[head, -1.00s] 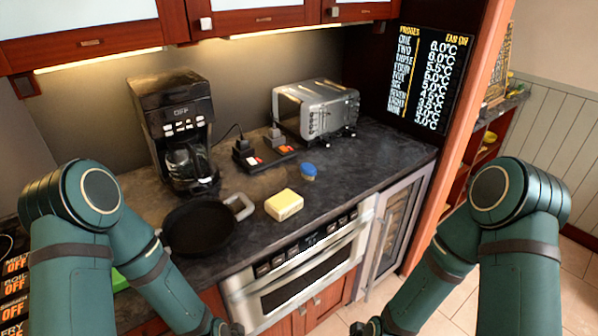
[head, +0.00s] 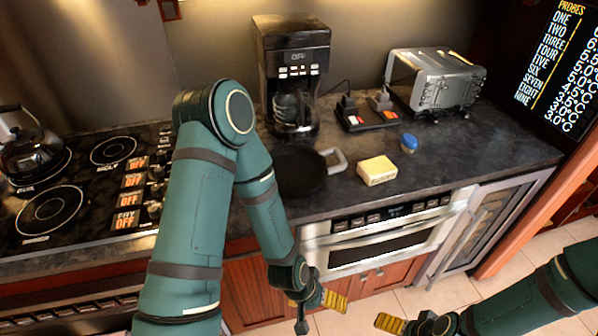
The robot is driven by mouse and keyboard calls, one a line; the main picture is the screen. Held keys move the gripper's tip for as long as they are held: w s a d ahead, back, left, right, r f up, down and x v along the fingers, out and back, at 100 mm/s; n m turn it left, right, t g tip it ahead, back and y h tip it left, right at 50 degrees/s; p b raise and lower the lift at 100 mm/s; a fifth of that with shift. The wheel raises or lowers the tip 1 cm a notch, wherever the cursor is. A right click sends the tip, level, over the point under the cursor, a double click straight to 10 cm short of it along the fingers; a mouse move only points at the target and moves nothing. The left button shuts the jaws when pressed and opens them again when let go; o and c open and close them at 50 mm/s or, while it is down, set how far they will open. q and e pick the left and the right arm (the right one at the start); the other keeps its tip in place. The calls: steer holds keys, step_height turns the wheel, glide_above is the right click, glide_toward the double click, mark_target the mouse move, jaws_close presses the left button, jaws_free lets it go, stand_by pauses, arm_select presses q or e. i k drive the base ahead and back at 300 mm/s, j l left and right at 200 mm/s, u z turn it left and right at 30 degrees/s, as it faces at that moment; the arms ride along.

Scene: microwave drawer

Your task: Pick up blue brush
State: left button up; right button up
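The blue brush (head: 409,142) is a small round blue object with a paler underside. It stands on the dark counter, right of the black pan and behind the yellow block. My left gripper (head: 318,308) hangs in front of the counter, low in the head view, well apart from the brush. Its yellow-padded fingers look spread and empty. My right gripper (head: 398,324) is at the bottom edge, also away from the brush. One yellow pad shows, and the rest is too hidden to tell its opening.
A yellow block (head: 377,170) and a black pan (head: 299,172) lie near the counter's front edge. A coffee maker (head: 291,75), a dark tray (head: 366,118) and a silver toaster (head: 436,80) stand behind. A stove (head: 85,185) with a kettle (head: 30,145) is at left.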

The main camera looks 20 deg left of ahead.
mark_target(409, 141)
steer(key=i+l, duration=0.2)
steer(key=l, duration=0.15)
steer(key=i+l+u, duration=0.1)
steer(key=l, duration=0.2)
steer(key=i+l, duration=0.25)
steer(key=i+l+u, duration=0.1)
steer(key=l, duration=0.35)
steer(key=i+l, duration=0.2)
steer(key=l, duration=0.15)
steer(key=i+l+u, duration=0.1)
steer(key=l, duration=0.25)
steer(key=i, duration=0.05)
